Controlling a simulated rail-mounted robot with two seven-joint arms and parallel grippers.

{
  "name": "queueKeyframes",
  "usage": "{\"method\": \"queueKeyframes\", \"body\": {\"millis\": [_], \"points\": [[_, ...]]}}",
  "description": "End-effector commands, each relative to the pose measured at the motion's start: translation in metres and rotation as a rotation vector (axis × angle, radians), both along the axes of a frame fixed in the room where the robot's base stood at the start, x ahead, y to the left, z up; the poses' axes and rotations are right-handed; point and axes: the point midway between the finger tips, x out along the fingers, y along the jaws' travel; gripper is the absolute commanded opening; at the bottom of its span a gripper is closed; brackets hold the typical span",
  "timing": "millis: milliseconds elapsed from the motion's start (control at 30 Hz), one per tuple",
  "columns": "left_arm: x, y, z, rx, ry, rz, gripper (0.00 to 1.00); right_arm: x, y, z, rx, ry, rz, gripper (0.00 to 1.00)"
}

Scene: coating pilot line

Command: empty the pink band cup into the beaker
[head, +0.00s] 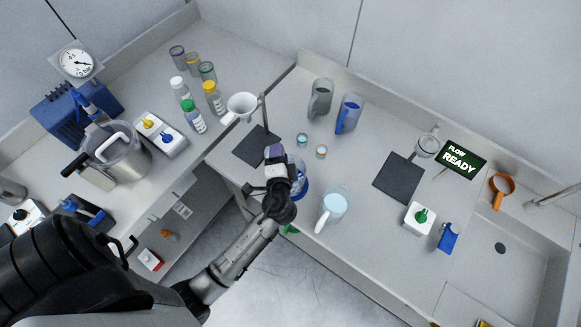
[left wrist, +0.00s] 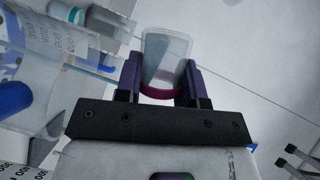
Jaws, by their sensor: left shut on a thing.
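The pink band cup (left wrist: 167,62) is a small clear cup with a dark pink band, seen between my fingers in the left wrist view. My left gripper (left wrist: 160,80) is shut on it; the cup seems to hold something greyish. In the head view my left gripper (head: 277,155) hangs over the bench near its front edge, and the cup is hardly distinguishable there. A clear vessel with printed marks and blue parts, apparently the beaker (left wrist: 45,45), is beside the cup in the wrist view. In the head view a blue-tinted vessel (head: 300,181) is partly hidden by my gripper. My right gripper is out of view.
A jug with pale blue liquid (head: 334,205) stands right of my gripper. Two small banded cups (head: 302,140) (head: 321,152), a grey jug (head: 319,98) and a blue-handled jug (head: 349,113) stand behind. A dark pad (head: 256,146) lies behind left, with a white funnel-like vessel (head: 241,106) beyond.

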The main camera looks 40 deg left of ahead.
Motion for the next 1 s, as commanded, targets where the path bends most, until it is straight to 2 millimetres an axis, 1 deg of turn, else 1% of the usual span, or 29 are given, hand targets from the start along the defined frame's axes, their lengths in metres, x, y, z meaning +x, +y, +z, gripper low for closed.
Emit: {"method": "queueKeyframes", "body": {"millis": [1000], "points": [[0.0037,-0.0078,0.0014,0.079,0.034,0.000,0.13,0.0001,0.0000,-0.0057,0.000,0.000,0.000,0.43]]}}
